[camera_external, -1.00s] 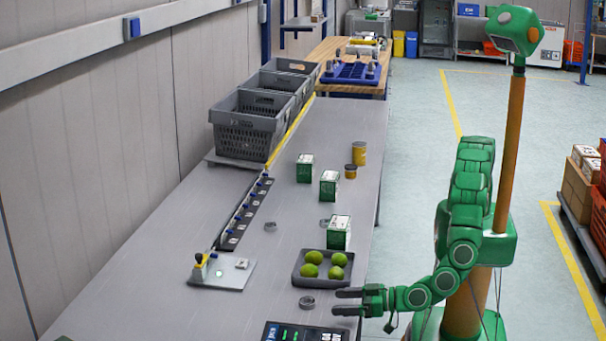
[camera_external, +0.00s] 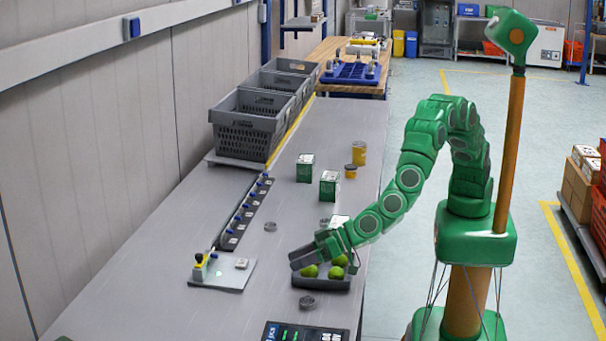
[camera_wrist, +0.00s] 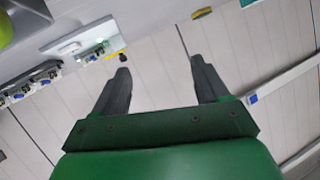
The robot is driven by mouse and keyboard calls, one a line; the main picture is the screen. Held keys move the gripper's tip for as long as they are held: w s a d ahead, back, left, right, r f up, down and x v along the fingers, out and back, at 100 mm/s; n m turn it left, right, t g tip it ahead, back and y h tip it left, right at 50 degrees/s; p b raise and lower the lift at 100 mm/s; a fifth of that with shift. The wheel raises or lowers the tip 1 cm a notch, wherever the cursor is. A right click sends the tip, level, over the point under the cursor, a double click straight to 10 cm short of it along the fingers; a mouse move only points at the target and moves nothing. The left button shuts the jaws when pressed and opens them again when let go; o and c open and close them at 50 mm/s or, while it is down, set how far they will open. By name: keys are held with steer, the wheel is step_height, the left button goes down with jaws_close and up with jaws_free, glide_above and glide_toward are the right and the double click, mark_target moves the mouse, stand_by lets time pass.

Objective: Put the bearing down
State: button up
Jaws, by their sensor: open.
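Grey ring-shaped bearings lie on the grey table: one (camera_external: 307,302) in front of the fruit tray, one (camera_external: 270,227) near the middle, and one (camera_external: 325,223) farther right, partly beside a green-and-white box. My gripper (camera_external: 298,258) is above the far-left part of the fruit tray, pointing left. In the wrist view my gripper (camera_wrist: 159,66) has its two dark fingers spread apart with nothing between them. No bearing shows in the wrist view.
A dark tray (camera_external: 318,284) with green fruits lies under my gripper. A fixture plate (camera_external: 222,274) is to its left, also in the wrist view (camera_wrist: 82,38). Green-and-white boxes (camera_external: 328,185), yellow cans (camera_external: 359,154) and grey crates (camera_external: 243,140) stand farther back. The left front table is clear.

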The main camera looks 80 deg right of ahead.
steer(key=w+d+r+n+g+y, duration=0.2)
steer(key=w+d+r+g, duration=0.15)
steer(key=d+r, duration=0.75)
steer(key=s+d+g, duration=0.2)
steer(key=d, duration=0.6)
steer(key=s+d+g, duration=0.1)
steer(key=s+d, duration=0.2)
steer(key=d, duration=0.5)
steer(key=s+d+g+h, duration=0.1)
steer(key=s+d+g, duration=0.1)
steer(key=s+d, duration=0.5)
steer(key=s+d+m+g+h, duration=0.1)
steer(key=s+d+h, duration=0.1)
steer(key=s+d, duration=0.6)
steer(key=s+d+f+g+h, duration=0.1)
steer(key=s+d, duration=0.6)
steer(key=d, duration=0.9)
steer(key=shift+s+d+m+g+h, duration=0.15)
steer(key=shift+s+m+g+h, duration=0.2)
steer(key=shift+g+h, duration=0.4)
steer(key=shift+o, duration=0.4)
steer(key=s+d+m+g+h, duration=0.1)
steer(key=s+d+g, duration=0.1)
steer(key=s+d, duration=0.5)
steer(key=s, duration=0.3)
steer(key=shift+d+f, duration=0.25)
steer(key=shift+d, duration=0.05)
steer(key=shift+s, duration=0.1)
